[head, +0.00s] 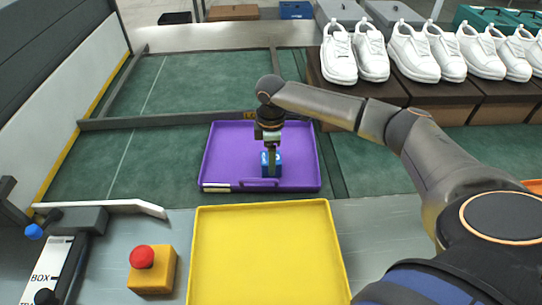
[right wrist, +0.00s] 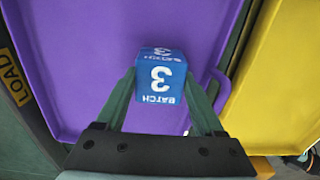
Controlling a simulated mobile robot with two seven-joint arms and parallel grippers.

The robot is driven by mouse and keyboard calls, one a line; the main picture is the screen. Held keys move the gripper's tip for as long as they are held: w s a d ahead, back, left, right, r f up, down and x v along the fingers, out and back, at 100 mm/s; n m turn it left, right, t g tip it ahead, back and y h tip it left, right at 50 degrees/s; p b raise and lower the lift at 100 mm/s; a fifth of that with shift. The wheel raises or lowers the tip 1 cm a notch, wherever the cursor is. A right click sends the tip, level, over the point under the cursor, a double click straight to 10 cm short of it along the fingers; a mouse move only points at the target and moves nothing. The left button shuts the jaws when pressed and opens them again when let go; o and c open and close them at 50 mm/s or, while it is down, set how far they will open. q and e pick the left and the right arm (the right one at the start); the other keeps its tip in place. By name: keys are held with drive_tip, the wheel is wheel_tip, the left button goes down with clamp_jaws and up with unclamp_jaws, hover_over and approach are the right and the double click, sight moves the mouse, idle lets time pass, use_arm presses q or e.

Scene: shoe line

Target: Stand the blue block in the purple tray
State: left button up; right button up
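The blue block (head: 278,164) has white lettering and a 3; in the right wrist view the block (right wrist: 161,72) shows "BATCH 3" upside down. My right gripper (head: 271,160) points down over the purple tray (head: 228,150). In the right wrist view its fingers (right wrist: 161,80) lie against both sides of the block, shut on it. The block is within the tray's outline, near its front handle. I cannot tell whether it touches the tray floor (right wrist: 80,50). My left gripper is not in view.
A yellow tray (head: 265,250) lies in front of the purple one and also shows in the right wrist view (right wrist: 275,90). A red button on a yellow box (head: 152,270) stands at front left. White shoes (head: 410,50) line brown boxes at the back right. The green surface left of the purple tray is clear.

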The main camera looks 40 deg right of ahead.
drive_tip(key=o, duration=0.4)
drive_tip(key=shift+r, duration=0.1)
wheel_tip(320, 180, up, 12)
drive_tip(key=shift+r+p, duration=0.1)
drive_tip(key=shift+p, duration=0.6)
